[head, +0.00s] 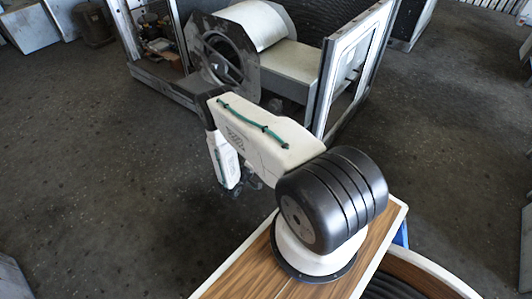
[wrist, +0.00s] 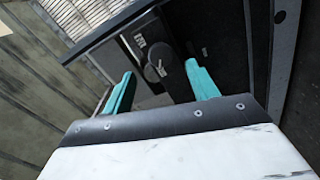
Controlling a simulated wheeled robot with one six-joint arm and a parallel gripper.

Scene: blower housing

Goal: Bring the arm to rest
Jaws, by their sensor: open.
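My gripper (wrist: 159,70) shows in the wrist view with its two teal fingers spread apart and nothing held between them. Behind the gap between the fingers is a dark panel with a round dark knob (wrist: 158,62) and small pale labels. I cannot tell how far the knob is from the fingertips. In the head view my white arm reaches from its base towards the blower housing, and its end part hangs down in front of it. The fingers are too small and dark there to make out.
The blower housing (head: 228,58), with a round dark opening and an open frame door (head: 352,70), stands beyond my arm. The dark floor (head: 90,170) to the left is clear.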

